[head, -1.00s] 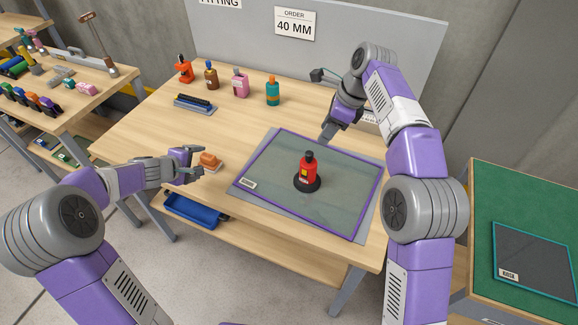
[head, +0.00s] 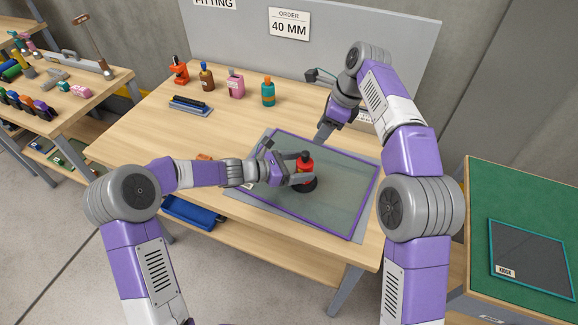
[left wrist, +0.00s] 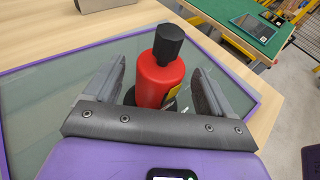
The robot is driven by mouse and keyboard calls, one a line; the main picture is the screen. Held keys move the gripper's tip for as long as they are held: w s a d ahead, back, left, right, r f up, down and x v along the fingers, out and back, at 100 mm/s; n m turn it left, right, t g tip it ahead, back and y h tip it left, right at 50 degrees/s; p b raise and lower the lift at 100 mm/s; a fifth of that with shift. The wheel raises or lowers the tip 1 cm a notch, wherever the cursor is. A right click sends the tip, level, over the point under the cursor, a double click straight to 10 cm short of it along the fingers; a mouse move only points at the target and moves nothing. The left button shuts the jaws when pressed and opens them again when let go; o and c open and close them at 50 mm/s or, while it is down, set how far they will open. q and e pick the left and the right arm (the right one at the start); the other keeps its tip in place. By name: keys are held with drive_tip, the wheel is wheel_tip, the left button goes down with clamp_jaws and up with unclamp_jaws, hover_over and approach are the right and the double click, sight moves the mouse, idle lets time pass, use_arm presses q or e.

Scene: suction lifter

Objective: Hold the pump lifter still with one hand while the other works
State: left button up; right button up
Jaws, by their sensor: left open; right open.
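The red pump lifter (head: 304,164) with a black knob stands upright on a round black base on the glass pane (head: 335,190). In the left wrist view the lifter (left wrist: 160,80) stands between the two fingers of my left gripper (left wrist: 165,88). My left gripper (head: 290,173) is open around the lifter's body, with a visible gap at its right side. The lifter's lower part is partly hidden by the gripper. My right gripper (head: 324,133) is open and empty, pointing down at the pane's far edge.
Several bottles, including an orange one (head: 180,70) and a teal one (head: 268,92), stand at the back of the table. A blue bin (head: 190,212) hangs below the front edge. A second pane (head: 530,255) lies on the green table.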

sight(310, 165)
use_arm(q)
drive_tip(key=shift+x, duration=1.95)
drive_tip(key=c, duration=1.2)
drive_tip(key=shift+o, duration=0.2)
drive_tip(key=o, duration=1.3)
drive_tip(key=shift+a, duration=0.1)
drive_tip(key=shift+v, duration=3.45)
